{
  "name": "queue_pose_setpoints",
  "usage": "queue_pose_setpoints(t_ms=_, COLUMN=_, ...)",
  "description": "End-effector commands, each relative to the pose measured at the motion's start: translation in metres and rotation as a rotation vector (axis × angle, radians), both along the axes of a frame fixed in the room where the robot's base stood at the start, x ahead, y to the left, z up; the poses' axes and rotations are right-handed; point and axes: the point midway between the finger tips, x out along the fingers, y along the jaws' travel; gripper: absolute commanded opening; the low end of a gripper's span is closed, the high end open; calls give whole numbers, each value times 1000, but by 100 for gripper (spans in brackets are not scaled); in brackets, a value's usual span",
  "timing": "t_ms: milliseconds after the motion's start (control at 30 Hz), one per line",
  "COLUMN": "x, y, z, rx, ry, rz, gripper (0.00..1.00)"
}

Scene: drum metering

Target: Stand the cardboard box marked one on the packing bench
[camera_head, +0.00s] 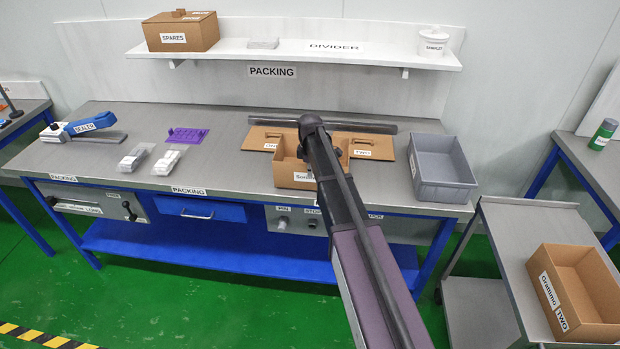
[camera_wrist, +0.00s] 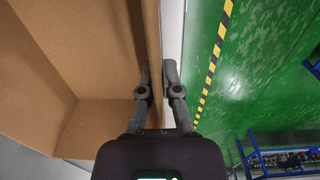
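An open cardboard box (camera_head: 286,171) stands upright at the middle of the packing bench (camera_head: 236,160), in front of the lids. My arm crosses it in the head view, so its label shows only in part and its number is hidden. In the wrist view my gripper (camera_wrist: 157,78) straddles one wall of the box (camera_wrist: 95,50), one finger inside and one outside. The fingers look closed on that wall. Whether the base bears fully on the bench is hard to tell.
Lids marked ONE and TWO (camera_head: 370,146) lie behind the box. A grey bin (camera_head: 440,165) stands to the right. A box marked TWO (camera_head: 575,290) sits on the cart. Purple insert (camera_head: 186,135), wrapped packs (camera_head: 167,162) and sealer (camera_head: 85,124) lie left. Bare bench separates them from the box.

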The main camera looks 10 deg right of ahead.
Motion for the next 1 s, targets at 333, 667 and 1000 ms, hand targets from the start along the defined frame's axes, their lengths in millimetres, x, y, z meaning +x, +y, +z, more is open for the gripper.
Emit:
queue_pose_setpoints(t_ms=333, x=0, y=0, z=-9, rx=0, ry=0, rz=0, gripper=0)
queue_pose_setpoints(t_ms=667, x=0, y=0, z=-13, rx=0, ry=0, rz=0, gripper=0)
queue_pose_setpoints(t_ms=1000, x=0, y=0, z=-12, rx=0, ry=0, rz=0, gripper=43)
